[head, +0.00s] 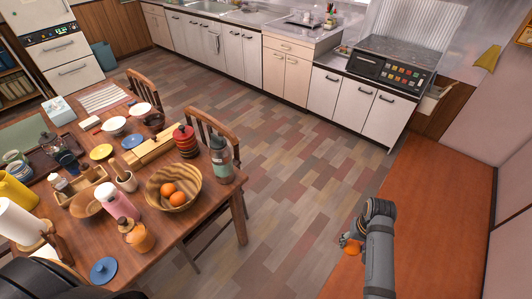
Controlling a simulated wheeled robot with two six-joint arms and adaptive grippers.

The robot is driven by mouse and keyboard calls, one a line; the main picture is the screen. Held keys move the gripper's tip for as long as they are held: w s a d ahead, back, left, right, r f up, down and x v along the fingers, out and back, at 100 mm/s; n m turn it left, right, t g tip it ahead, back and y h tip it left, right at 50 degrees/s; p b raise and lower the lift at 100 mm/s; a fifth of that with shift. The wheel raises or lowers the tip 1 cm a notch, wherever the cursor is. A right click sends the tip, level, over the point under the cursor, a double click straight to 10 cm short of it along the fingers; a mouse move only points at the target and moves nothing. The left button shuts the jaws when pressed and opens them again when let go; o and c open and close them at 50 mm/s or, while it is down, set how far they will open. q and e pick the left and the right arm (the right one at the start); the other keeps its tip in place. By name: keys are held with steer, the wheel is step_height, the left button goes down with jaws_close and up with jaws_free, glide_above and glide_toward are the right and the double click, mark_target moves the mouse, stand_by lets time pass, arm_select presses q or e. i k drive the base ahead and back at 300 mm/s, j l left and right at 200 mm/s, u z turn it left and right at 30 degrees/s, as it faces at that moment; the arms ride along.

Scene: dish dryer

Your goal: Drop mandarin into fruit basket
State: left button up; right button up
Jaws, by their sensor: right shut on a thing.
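A mandarin (352,247) is held in my right gripper (347,242), at the lower right of the head view. The gripper is shut on it, above the floor where grey boards meet an orange-brown area, well to the right of the table. The fruit basket (174,202) is a round striped wooden bowl at the table's right end. Two other mandarins (173,197) lie in it, touching or nearly so. My left gripper is not in view.
A chair (214,130) stands behind the table. Floor between table and gripper is clear.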

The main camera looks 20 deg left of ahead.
mark_target(185, 191)
steer(key=i+l+u, duration=0.45)
steer(key=l, duration=0.25)
steer(key=i+l+u, duration=0.2)
steer(key=l, duration=0.2)
steer(key=u, duration=2.05)
